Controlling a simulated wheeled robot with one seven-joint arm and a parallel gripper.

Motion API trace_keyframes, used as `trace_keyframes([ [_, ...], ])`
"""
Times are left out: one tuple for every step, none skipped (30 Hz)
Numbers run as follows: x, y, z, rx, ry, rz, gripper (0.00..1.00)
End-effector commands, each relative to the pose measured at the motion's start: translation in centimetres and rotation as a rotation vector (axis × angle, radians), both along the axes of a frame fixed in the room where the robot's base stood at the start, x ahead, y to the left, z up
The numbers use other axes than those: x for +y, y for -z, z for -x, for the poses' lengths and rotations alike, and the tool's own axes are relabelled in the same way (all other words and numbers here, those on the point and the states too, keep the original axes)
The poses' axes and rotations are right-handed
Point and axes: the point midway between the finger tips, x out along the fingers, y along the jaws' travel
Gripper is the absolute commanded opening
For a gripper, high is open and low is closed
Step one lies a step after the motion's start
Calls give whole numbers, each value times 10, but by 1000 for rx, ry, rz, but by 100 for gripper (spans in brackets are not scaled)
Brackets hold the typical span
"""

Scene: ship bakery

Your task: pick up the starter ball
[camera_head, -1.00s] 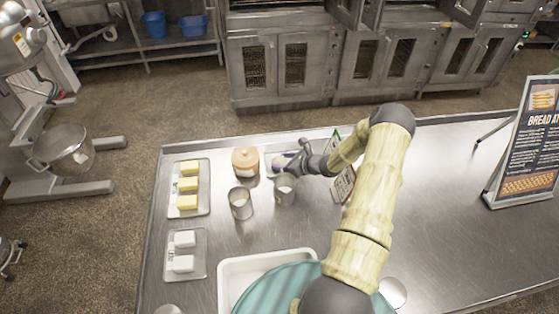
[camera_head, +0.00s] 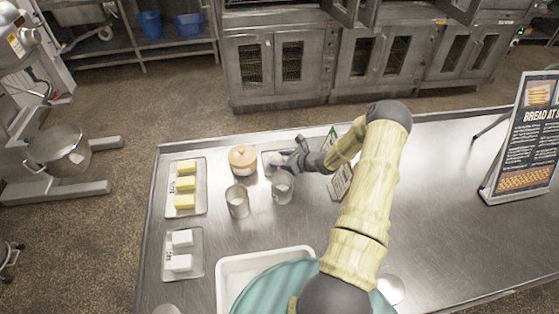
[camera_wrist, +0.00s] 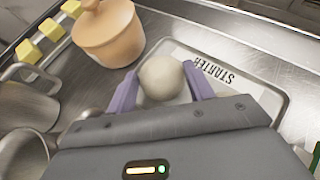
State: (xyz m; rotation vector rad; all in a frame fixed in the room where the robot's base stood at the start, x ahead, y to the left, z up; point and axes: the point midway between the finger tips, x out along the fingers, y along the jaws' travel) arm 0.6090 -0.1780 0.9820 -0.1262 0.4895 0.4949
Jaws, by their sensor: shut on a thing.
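The starter ball (camera_wrist: 161,78) is a pale, round lump in the wrist view. It sits between the two purple fingers of my gripper (camera_wrist: 160,88), which is shut on it. The tray labelled STARTER (camera_wrist: 250,82) lies right behind and under it; I cannot tell whether the ball is clear of the tray. In the head view my gripper (camera_head: 280,160) is low at the far side of the steel table, beside the lidded pot, and the ball is mostly hidden there.
A tan lidded pot (camera_head: 243,160) stands just left of my gripper. Two metal cups (camera_head: 238,203) stand in front. Trays of butter (camera_head: 184,202) and white blocks (camera_head: 180,263) lie at the left. A white bin (camera_head: 235,278) is nearer.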

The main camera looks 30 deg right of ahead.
Motion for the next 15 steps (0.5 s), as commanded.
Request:
trace_keyframes([
  [0,-2,0,-2,0,1,28],
  [0,-4,-1,-3,0,1,28],
  [0,-7,-1,-3,0,1,28],
  [0,-9,-1,-2,0,0,28],
  [0,-12,-1,-3,0,1,28],
  [-1,-17,-1,-3,0,2,28],
  [-1,-20,0,-4,-1,3,28],
  [0,-24,0,-4,-1,3,28],
  [-1,-30,-1,-4,0,3,28],
  [-1,-35,-1,-5,0,4,28],
  [-1,-40,0,-3,0,3,28],
  [-1,-47,0,-3,1,4,28],
  [-1,-52,0,-4,0,5,28],
  [-1,-57,-1,-4,-1,4,28],
  [0,-64,-1,-5,-2,4,28],
])
